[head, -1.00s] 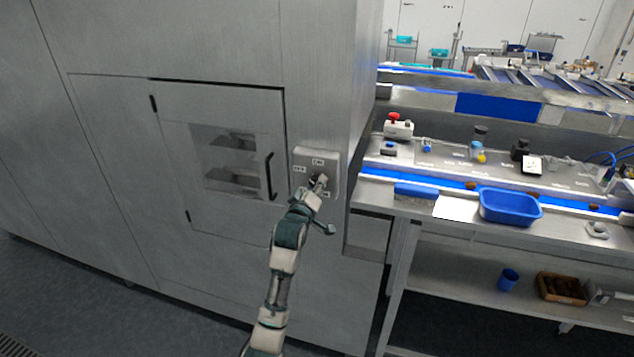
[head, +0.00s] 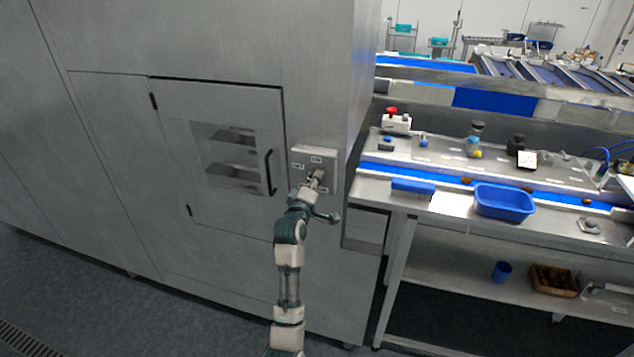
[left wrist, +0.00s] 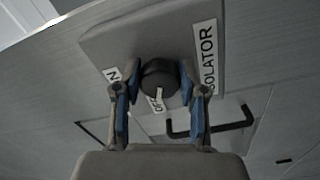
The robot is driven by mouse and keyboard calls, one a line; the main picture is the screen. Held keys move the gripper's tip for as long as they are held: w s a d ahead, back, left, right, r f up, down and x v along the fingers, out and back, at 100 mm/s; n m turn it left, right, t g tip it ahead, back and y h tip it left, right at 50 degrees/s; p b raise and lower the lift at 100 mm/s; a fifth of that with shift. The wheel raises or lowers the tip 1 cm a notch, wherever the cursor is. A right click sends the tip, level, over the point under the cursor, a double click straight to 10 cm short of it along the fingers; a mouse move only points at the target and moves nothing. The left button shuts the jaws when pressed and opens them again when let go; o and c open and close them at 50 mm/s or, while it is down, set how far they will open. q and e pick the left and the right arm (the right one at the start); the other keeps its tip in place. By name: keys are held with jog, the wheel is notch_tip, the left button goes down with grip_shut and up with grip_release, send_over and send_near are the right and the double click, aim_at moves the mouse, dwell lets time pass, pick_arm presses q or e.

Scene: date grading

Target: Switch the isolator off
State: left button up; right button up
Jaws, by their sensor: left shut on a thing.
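The isolator (head: 328,159) is a grey box on the steel cabinet wall, to the right of the cabinet door. Its plate also shows in the left wrist view (left wrist: 140,42), with ISOLATOR, ON and OFF labels. A round black knob (left wrist: 160,76) stands out from the plate. My left gripper (head: 317,181) is at the box, and in the left wrist view its two fingers (left wrist: 158,90) are shut on the knob from both sides. The OFF label is partly hidden at the knob's edge. I cannot tell which way the knob points. My right gripper is not in view.
The cabinet door has a window and a dark handle (head: 269,172) just left of the isolator. To the right, a steel bench holds a blue tray (head: 505,203), a red-button box (head: 396,122) and several small items. The floor at lower left is clear.

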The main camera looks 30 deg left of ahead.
pick_arm(q)
jog(key=shift+a+r, duration=0.1)
jog(key=shift+a, duration=0.05)
jog(key=o, duration=1)
jog(key=shift+o, duration=0.8)
jog(key=shift+s+a, duration=0.1)
jog(key=shift+a, duration=0.1)
jog(key=v, duration=1.2)
jog(key=shift+f, duration=0.25)
